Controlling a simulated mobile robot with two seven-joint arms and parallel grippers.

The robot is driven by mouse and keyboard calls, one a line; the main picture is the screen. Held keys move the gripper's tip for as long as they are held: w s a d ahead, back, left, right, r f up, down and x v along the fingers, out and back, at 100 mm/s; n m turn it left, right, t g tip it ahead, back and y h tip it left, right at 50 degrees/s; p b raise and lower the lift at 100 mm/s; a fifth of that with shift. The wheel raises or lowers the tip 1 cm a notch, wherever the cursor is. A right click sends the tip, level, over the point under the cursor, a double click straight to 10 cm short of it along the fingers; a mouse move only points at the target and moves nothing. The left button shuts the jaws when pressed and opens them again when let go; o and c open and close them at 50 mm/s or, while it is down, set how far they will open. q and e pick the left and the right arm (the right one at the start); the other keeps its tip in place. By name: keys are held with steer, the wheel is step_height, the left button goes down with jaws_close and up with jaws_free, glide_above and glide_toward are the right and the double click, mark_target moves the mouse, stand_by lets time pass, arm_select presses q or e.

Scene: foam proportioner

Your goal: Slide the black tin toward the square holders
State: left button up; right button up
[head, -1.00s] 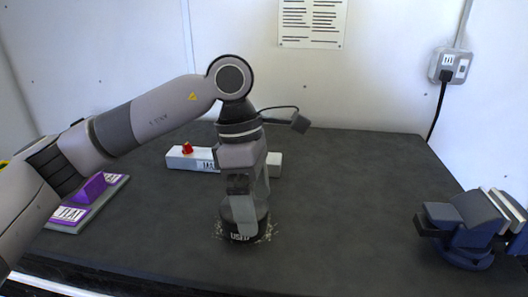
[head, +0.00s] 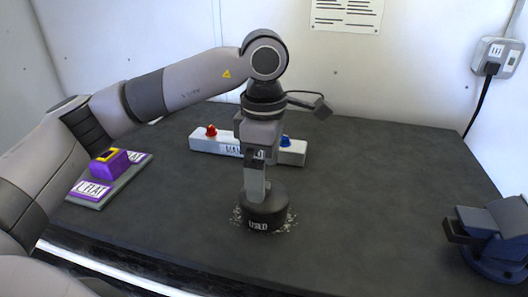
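The black tin (head: 267,212) is a low dark round tin with a white "USED" label on its front. It stands on the dark tabletop in a ring of pale specks. My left gripper (head: 255,198) points straight down over it, with a grey finger reaching the tin's top left part. The other finger is hidden or hard to make out, so I cannot tell whether the gripper is open or shut. I cannot clearly make out any square holders. My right gripper is not in view.
Behind the tin is a long white block (head: 204,144) with a red knob (head: 211,131) and a blue knob (head: 285,141). A purple block (head: 110,165) sits on a labelled board at left. A navy vise-like device (head: 494,240) stands at right.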

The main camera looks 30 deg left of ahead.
mark_target(264, 206)
arm_select(q)
steer(key=shift+f, duration=1.95)
